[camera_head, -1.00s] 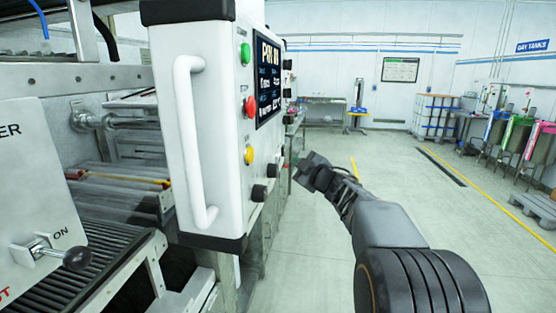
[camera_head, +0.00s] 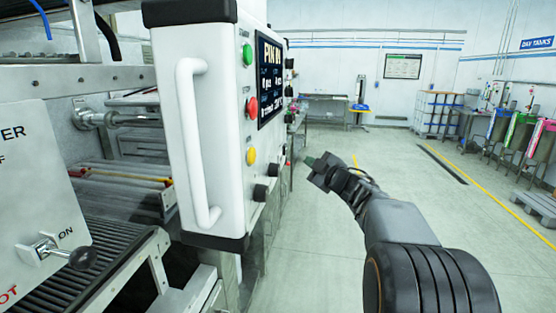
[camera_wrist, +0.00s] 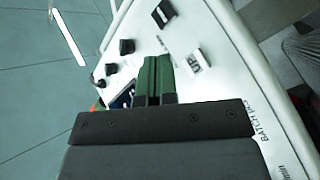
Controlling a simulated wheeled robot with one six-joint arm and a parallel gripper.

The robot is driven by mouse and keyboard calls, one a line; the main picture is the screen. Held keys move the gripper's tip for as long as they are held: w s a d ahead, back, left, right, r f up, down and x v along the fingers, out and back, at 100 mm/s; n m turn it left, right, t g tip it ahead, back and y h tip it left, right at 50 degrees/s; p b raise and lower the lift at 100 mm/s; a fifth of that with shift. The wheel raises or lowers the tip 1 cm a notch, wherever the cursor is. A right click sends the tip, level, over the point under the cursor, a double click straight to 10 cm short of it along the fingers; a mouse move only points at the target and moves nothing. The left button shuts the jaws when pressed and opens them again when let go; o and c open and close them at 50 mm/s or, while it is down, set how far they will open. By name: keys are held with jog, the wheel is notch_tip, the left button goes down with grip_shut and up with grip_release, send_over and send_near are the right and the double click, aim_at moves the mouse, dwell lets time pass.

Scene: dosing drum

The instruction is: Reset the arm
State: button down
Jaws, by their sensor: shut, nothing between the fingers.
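My arm reaches forward in the head view, to the right of a white control panel (camera_head: 208,135). My gripper (camera_head: 313,162) is at its end, a little to the right of the panel's button face and apart from it. In the wrist view my gripper (camera_wrist: 154,80) shows two green fingers close together, shut with nothing between them. The panel face (camera_wrist: 215,65) with black knobs (camera_wrist: 163,13) lies beyond the fingertips.
Green, red and yellow buttons (camera_head: 251,106) and a dark display (camera_head: 269,80) are on the panel. A lever (camera_head: 80,257) and roller conveyor (camera_head: 110,265) stand at the left. The floor right of the panel is open.

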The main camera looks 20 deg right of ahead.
jog(key=s+d+f+m+g+h, duration=0.2)
jog(key=d+f+m+g+h, duration=0.1)
jog(key=d+f+m+h, duration=0.55)
jog(key=s+a+f+m+g+h, duration=0.2)
jog(key=s+a+f+m+g, duration=0.15)
jog(key=s+f+g, duration=0.35)
jog(key=s+a+f+g+y, duration=0.2)
jog(key=s+a, duration=0.7)
jog(key=s, duration=0.1)
jog(key=s+a+f+g+y, duration=0.1)
jog(key=s+a+f+y, duration=0.1)
jog(key=s+a, duration=0.7)
jog(key=shift+s+a+f+m+g+y, duration=0.4)
jog(key=shift+a+y, duration=0.25)
jog(key=shift+y, duration=0.2)
jog(key=shift+a, duration=0.1)
